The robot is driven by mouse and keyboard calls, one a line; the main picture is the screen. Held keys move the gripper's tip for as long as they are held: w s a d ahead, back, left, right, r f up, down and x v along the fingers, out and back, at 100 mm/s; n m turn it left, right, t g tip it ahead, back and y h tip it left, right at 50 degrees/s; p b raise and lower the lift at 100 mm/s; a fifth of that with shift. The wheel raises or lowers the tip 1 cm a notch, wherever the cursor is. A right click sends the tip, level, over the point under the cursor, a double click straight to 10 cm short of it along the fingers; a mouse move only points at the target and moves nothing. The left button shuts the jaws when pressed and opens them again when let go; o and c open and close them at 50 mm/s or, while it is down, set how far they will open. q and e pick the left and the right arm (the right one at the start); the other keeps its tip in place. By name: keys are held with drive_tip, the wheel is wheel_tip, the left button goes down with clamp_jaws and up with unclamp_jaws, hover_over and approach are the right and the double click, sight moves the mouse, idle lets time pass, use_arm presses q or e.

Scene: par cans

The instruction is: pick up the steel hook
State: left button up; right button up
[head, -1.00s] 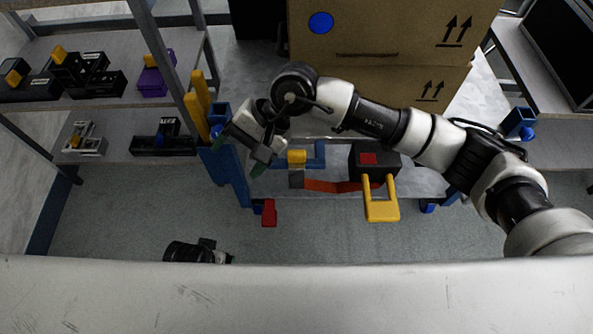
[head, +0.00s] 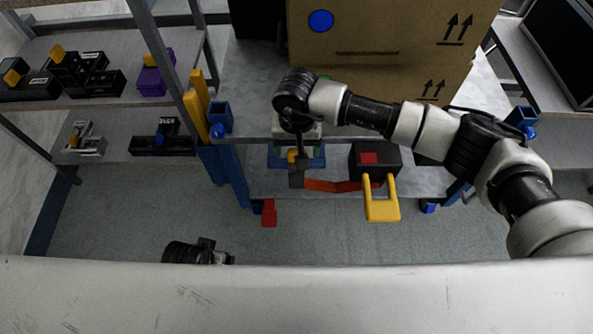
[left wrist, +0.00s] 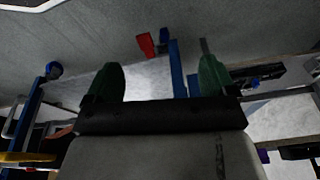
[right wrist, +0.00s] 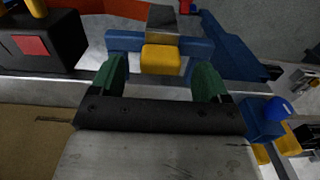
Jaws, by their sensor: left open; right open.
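A grey metal piece with a yellow block, which I take for the steel hook, lies on a blue bar at the trolley's lower shelf. In the right wrist view its grey part (right wrist: 178,18) is at the top and the yellow block is between my fingers. In the head view the grey part (head: 298,178) hangs at the shelf's front edge, partly covered by my arm. My right gripper (head: 297,150) is open above it; its green fingers (right wrist: 163,62) stand apart, one on each side of the yellow block. My left gripper (left wrist: 159,66) is open and empty.
A black box (head: 372,148) with a red square and yellow handle (head: 383,212) stands to the right. An orange strip (head: 335,186) runs towards it. Cardboard boxes (head: 385,35) stand behind. A blue post (head: 230,170) rises at left.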

drive_tip(key=shift+f, duration=1.45)
drive_tip(key=c, duration=1.3)
